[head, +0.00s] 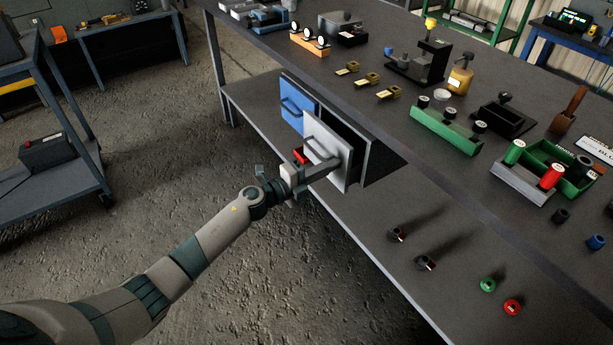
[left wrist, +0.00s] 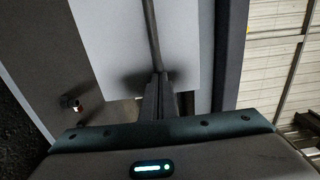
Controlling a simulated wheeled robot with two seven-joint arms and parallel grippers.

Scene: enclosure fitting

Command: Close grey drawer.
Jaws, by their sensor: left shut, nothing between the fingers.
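The grey drawer (head: 341,138) sticks out from the cabinet under the bench, with a dark gap behind its light grey front. Its bar handle (head: 316,149) is on that front. My left gripper (head: 332,164) is shut and empty, with its fingertips at the lower part of the grey front. In the left wrist view, the shut fingers (left wrist: 159,88) point at the grey front (left wrist: 182,40), close to the end of the dark handle bar (left wrist: 150,35). I cannot tell whether they touch it. My right gripper is not in view.
A blue drawer front (head: 294,103) stands beside the grey one. A red piece (head: 299,155) shows partly behind my gripper. The bench top (head: 385,120) overhangs the cabinet and carries tools and trays. Small cylinders, including a red one (head: 512,307), sit on the lower shelf.

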